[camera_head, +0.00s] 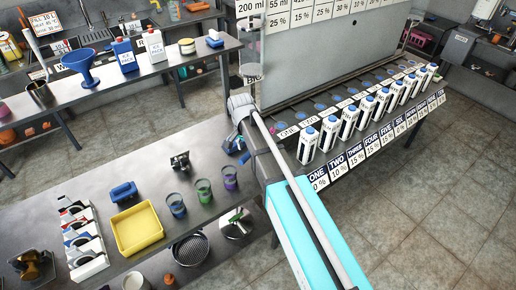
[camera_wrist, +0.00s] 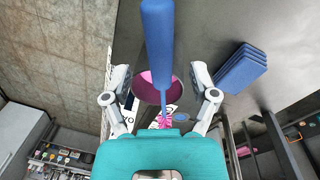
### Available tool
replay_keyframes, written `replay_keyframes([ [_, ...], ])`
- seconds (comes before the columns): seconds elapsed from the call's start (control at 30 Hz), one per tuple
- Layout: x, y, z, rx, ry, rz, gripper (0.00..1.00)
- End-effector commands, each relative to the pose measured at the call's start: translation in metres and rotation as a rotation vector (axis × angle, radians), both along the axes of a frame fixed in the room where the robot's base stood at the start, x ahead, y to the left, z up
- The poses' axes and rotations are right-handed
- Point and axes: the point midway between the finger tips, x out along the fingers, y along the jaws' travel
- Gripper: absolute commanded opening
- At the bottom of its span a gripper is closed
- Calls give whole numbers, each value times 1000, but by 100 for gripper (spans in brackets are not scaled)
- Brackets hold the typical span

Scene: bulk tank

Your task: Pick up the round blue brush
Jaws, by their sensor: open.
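In the wrist view a round blue handle (camera_wrist: 158,35) with a thin blue stem, likely the round blue brush, lies between the two fingers of my gripper (camera_wrist: 160,80). The fingers are spread apart, one on each side, with gaps to the stem. A magenta, cup-like round shape (camera_wrist: 146,92) shows behind the stem; I cannot tell whether it belongs to the brush. In the head view my gripper (camera_head: 238,140) is at the right end of the grey table (camera_head: 150,165), beside small blue parts I cannot make out clearly.
On the table stand a yellow tray (camera_head: 137,227), a blue block (camera_head: 123,193), a purple cup (camera_head: 230,178), a green cup (camera_head: 204,190) and a blue-grey cup (camera_head: 177,205).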

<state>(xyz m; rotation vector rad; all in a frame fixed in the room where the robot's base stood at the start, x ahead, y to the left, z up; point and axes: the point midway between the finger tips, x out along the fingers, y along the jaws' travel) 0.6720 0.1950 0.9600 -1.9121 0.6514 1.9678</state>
Motion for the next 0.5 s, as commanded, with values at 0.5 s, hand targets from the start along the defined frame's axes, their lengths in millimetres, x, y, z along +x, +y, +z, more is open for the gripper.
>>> replay_keyframes([
  [0.5, -1, -2, -31, 0, 0, 0, 75],
])
